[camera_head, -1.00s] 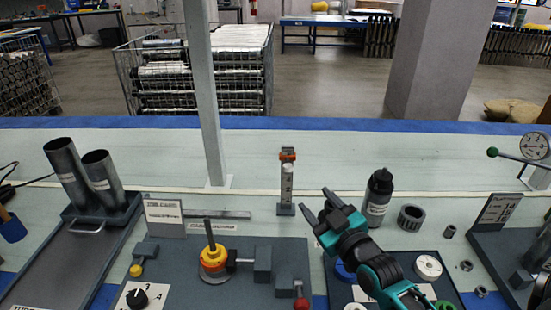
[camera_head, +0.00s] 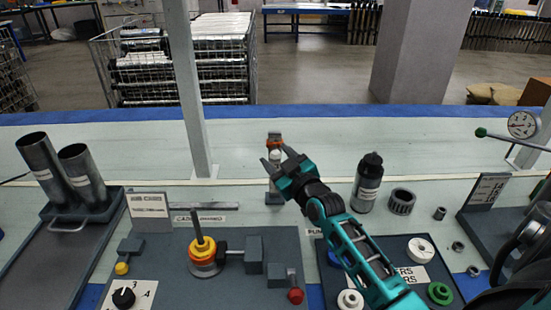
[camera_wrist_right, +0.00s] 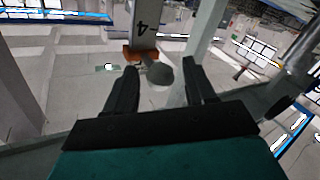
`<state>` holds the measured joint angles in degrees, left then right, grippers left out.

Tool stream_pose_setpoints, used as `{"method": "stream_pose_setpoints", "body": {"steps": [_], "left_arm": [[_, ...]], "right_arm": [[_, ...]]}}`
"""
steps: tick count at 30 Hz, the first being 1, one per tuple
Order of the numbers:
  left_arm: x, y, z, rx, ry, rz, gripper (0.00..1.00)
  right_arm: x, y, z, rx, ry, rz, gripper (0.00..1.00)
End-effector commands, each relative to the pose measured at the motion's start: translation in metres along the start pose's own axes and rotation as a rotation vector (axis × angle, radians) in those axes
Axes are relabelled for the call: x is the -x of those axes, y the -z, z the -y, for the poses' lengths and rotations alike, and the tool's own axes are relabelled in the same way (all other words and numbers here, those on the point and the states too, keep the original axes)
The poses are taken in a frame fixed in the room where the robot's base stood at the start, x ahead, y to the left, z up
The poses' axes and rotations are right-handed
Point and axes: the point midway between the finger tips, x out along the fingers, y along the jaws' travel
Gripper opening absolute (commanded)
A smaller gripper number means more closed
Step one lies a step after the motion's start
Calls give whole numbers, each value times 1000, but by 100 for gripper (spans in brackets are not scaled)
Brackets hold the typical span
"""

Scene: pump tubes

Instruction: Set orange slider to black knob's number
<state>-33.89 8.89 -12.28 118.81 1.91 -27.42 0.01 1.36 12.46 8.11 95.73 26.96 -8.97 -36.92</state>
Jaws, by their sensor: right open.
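The orange slider (camera_head: 274,143) sits near the top of a slim upright post (camera_head: 275,186) in the middle of the bench. In the right wrist view, the orange slider (camera_wrist_right: 133,52) has a round grey knob (camera_wrist_right: 160,73), and a "4" shows on the post above it. My right gripper (camera_head: 277,157) is open at the post; the slider's knob shows between its fingers (camera_wrist_right: 160,70), with no visible grip on it. The black knob (camera_head: 123,298) is on a white dial plate at the lower left, with 3 and 4 readable; its mark seems to point near 3. My left gripper is out of view.
A yellow-orange ring stack with a rod (camera_head: 204,254) and a red knob (camera_head: 296,295) are in front. A white pillar (camera_head: 192,90) rises at the left.

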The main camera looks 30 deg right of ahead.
Motion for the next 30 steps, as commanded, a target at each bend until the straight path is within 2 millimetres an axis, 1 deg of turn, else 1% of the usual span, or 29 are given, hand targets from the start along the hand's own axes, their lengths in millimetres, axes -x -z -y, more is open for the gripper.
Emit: {"method": "stream_pose_setpoints", "body": {"steps": [1, 6, 14, 30], "left_arm": [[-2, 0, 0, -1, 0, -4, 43], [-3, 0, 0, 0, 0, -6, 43], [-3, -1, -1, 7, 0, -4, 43], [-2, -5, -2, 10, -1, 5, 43]], "right_arm": [[-5, 0, 0, -1, 0, -1, 55], [-12, 0, 0, -1, 1, 0, 55], [-13, 0, 0, 0, 0, 0, 55], [-13, 0, 2, -2, 3, 1, 4]]}}
